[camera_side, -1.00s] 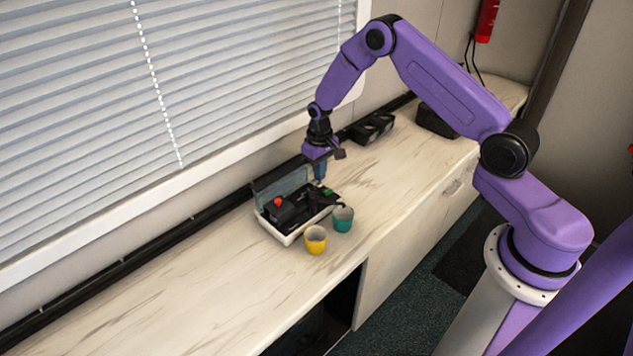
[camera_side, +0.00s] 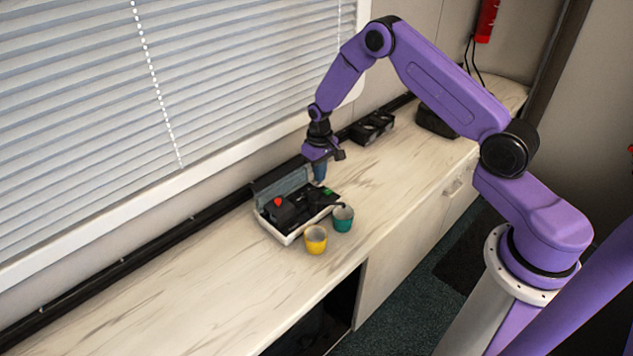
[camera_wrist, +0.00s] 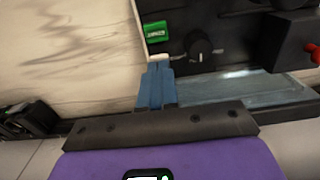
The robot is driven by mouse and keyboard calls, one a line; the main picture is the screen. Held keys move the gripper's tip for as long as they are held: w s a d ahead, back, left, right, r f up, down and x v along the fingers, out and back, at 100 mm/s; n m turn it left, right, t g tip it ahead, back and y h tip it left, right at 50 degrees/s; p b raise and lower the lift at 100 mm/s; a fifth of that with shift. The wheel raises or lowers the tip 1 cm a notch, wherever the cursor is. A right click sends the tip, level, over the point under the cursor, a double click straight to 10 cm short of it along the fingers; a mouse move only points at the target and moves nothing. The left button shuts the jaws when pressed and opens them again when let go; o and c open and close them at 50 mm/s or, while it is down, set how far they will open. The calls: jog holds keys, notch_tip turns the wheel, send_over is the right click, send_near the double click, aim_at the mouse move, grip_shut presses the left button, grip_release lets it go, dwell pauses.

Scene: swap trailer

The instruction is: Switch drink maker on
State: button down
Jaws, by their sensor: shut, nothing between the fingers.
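The drink maker (camera_side: 290,239) is a low black machine in a pale case with its lid open, standing on the counter. It carries a green switch (camera_side: 328,191) at its far right corner and a red knob (camera_side: 278,202). In the wrist view the green switch (camera_wrist: 156,31) sits near a round black dial (camera_wrist: 198,46). My gripper (camera_wrist: 158,68) has its blue fingers shut and empty. The fingertips are close to the machine's pale edge, just short of the green switch in the picture. I cannot tell whether they touch the machine.
A yellow cup (camera_side: 316,240) and a teal cup (camera_side: 343,219) stand in front of the machine. A black holder with round openings (camera_side: 372,128) and a dark box (camera_side: 436,121) stand farther along the counter (camera_side: 180,290). The counter's left part is clear.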

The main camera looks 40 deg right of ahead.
aim_at(319, 184)
jog(key=shift+f, duration=0.75)
dwell(0.4)
jog(key=shift+r, duration=3.5)
